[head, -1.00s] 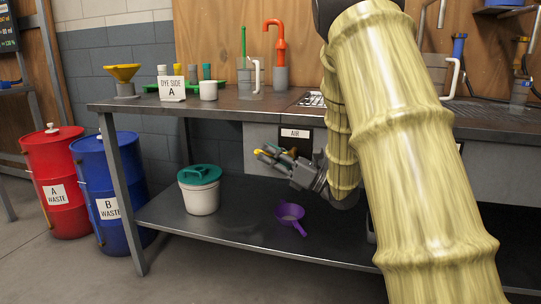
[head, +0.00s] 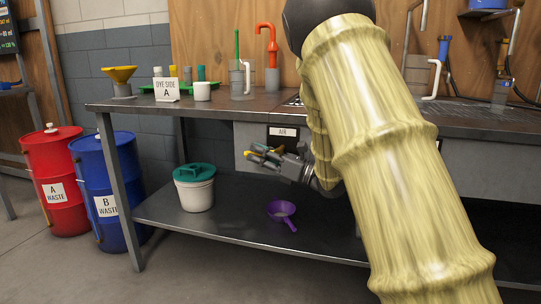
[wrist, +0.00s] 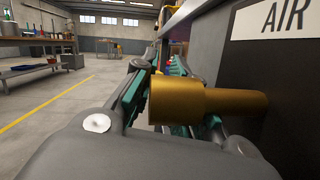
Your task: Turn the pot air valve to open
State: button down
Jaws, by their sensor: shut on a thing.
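The air valve shows in the wrist view as a brass cylinder (wrist: 185,101) with a thinner stem (wrist: 246,101) running into the dark panel below the AIR label (wrist: 285,18). My gripper (head: 262,155) is at the front of the bench, just below the AIR label (head: 283,131) in the head view. Its teal-padded fingers in the wrist view (wrist: 172,95) are on both sides of the brass cylinder and shut on it. Yellow parts show among the fingers in the head view. The valve's handle position cannot be made out.
The bench top (head: 222,104) overhangs the valve panel. On the lower shelf (head: 240,222) are a white bucket with a green lid (head: 194,190) and a purple scoop (head: 284,213). Red (head: 60,185) and blue (head: 108,180) waste drums stand at left.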

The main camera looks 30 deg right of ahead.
jog(key=c, duration=1.4)
grip_release()
jog(key=shift+c, duration=0.2)
jog(key=v, duration=1.2)
jog(key=shift+f, duration=0.1)
